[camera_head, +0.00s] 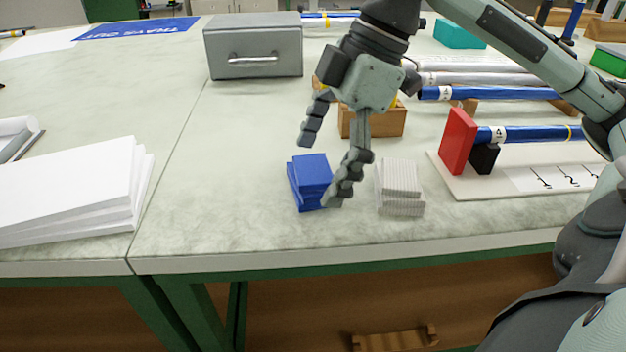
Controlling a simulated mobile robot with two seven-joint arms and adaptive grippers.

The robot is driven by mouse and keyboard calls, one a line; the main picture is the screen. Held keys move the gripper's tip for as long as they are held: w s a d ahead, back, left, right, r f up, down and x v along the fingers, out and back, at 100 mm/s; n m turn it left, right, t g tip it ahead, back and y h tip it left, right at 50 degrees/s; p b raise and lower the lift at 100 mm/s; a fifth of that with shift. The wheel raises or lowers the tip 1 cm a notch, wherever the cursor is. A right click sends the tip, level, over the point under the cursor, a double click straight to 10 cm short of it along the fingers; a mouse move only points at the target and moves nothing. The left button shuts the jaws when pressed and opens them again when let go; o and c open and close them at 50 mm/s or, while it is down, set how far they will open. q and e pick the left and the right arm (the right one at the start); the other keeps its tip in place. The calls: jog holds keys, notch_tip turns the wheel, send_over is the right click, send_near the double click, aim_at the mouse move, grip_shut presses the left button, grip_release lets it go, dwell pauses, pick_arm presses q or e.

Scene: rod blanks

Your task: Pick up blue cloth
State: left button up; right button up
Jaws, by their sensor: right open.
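The blue cloth (312,172) is a small folded stack lying on the worktable near its front edge. My right gripper (318,172) reaches down over it from the upper right with its fingers spread. One finger is in front of the cloth's right edge and hides a little of it. The other finger is above and behind the cloth. Nothing is held between the fingers. I cannot tell whether the near finger touches the cloth. My left gripper is not in view.
A folded grey-white striped cloth (400,188) lies just right of the blue one. A grey metal box (253,45) is behind. White sheets (70,190) lie left; the table between is clear.

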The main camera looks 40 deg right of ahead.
aim_at(301, 174)
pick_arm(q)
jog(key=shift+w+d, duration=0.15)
pick_arm(e)
jog(key=shift+f, duration=0.1)
jog(key=c, duration=1.3)
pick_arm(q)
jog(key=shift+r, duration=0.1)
pick_arm(e)
jog(key=shift+o, duration=0.2)
